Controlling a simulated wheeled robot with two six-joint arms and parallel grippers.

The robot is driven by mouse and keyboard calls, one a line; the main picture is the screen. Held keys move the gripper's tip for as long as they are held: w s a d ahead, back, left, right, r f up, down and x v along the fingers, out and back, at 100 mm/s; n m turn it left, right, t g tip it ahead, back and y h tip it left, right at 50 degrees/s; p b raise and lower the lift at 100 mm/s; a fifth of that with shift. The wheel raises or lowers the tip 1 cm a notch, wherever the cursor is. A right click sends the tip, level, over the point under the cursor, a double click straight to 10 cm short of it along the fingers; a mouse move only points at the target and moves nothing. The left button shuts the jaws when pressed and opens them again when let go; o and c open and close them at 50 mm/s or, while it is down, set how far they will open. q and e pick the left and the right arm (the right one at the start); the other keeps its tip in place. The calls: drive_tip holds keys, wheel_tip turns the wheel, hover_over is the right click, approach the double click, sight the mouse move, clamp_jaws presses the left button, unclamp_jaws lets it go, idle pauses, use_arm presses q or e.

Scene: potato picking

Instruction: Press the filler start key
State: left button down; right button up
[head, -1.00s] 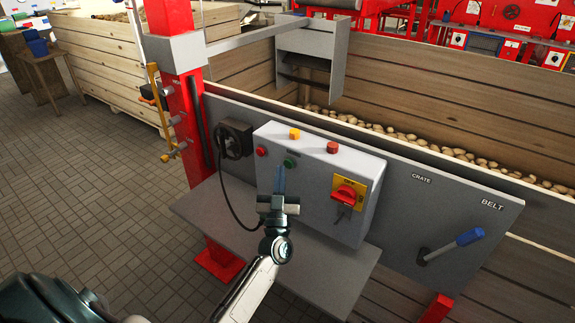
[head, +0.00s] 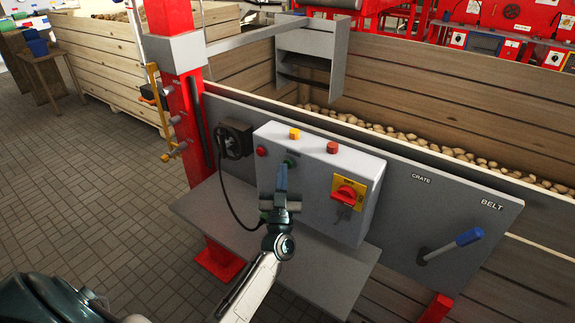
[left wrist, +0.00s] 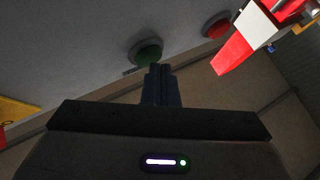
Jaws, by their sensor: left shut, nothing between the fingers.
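A grey control box (head: 313,205) stands on the panel. Its front has a red button (head: 261,152), a green button (head: 290,162) and a yellow plate with a red rotary switch (head: 349,194). My left gripper (head: 282,168) is shut and empty, its tips just below the green button. In the left wrist view the fingers (left wrist: 160,72) point at the green button (left wrist: 146,53), with the red button (left wrist: 216,25) further right. The tips overlap the button's lower edge there; I cannot tell whether they touch it. My right gripper is not in view.
An amber lamp (head: 294,134) and a red knob (head: 332,147) sit on top of the box. A blue-handled lever (head: 456,244) is on the panel at right. A grey shelf (head: 300,262) juts out below the box. A red post (head: 188,130) stands at left.

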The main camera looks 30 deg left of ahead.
use_arm(q)
drive_tip(key=shift+w, duration=0.3)
drive_tip(key=shift+s, duration=0.1)
idle(0.4)
drive_tip(key=shift+s+p, duration=0.55)
drive_tip(key=shift+s, duration=0.2)
drive_tip(key=s+p, duration=0.1)
drive_tip(key=s, duration=0.2)
drive_tip(key=s+p, duration=0.1)
drive_tip(key=s, duration=0.1)
drive_tip(key=shift+a+p, duration=0.25)
drive_tip(key=shift+p, duration=0.05)
idle(0.6)
